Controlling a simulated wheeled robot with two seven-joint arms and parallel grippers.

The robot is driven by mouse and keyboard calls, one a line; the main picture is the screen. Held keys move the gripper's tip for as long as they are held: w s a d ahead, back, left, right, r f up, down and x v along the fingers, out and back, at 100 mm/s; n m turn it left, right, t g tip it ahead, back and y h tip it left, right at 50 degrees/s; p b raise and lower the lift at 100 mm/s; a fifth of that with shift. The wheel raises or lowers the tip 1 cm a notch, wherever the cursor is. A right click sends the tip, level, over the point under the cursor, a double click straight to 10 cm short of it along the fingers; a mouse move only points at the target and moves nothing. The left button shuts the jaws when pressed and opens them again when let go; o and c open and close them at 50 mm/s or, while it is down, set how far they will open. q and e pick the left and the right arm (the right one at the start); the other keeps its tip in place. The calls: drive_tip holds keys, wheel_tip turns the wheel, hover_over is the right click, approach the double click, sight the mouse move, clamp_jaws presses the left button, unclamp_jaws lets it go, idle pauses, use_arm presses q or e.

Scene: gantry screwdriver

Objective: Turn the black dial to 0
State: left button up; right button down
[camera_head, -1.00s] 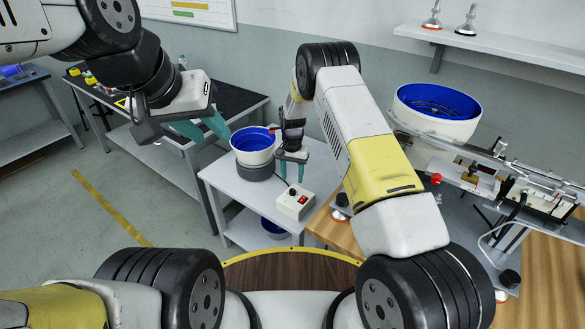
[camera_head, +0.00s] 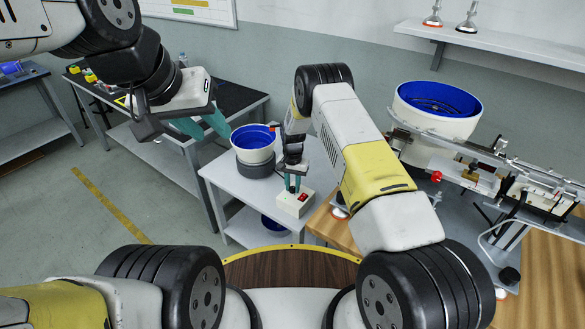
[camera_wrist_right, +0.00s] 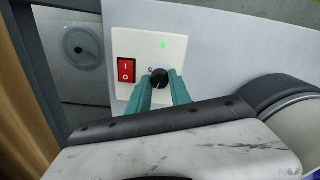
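The black dial (camera_wrist_right: 159,78) sits on the white control box (camera_wrist_right: 178,48), right of a red rocker switch (camera_wrist_right: 126,70). A green light is lit above it. My right gripper (camera_wrist_right: 161,82) has its two teal fingers apart, one on each side of the dial; I cannot tell whether they touch it. Dial markings are mostly hidden, so its setting is unreadable. In the head view the right gripper (camera_head: 292,184) points down at the control box (camera_head: 295,203) and covers the dial. My left gripper (camera_head: 207,130) is open and empty, above and left of the small table.
A larger blue-lined bowl feeder (camera_head: 437,108) and a rail assembly stand at right. A black-topped bench (camera_head: 234,97) is behind the left gripper.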

drive_tip(key=shift+n, duration=0.3)
drive_tip(key=n, duration=1.3)
drive_tip(key=shift+n, duration=0.3)
drive_tip(key=n, duration=1.3)
drive_tip(key=shift+n, duration=0.3)
drive_tip(key=shift+w, duration=0.1)
drive_tip(key=c, duration=1.2)
unclamp_jaws()
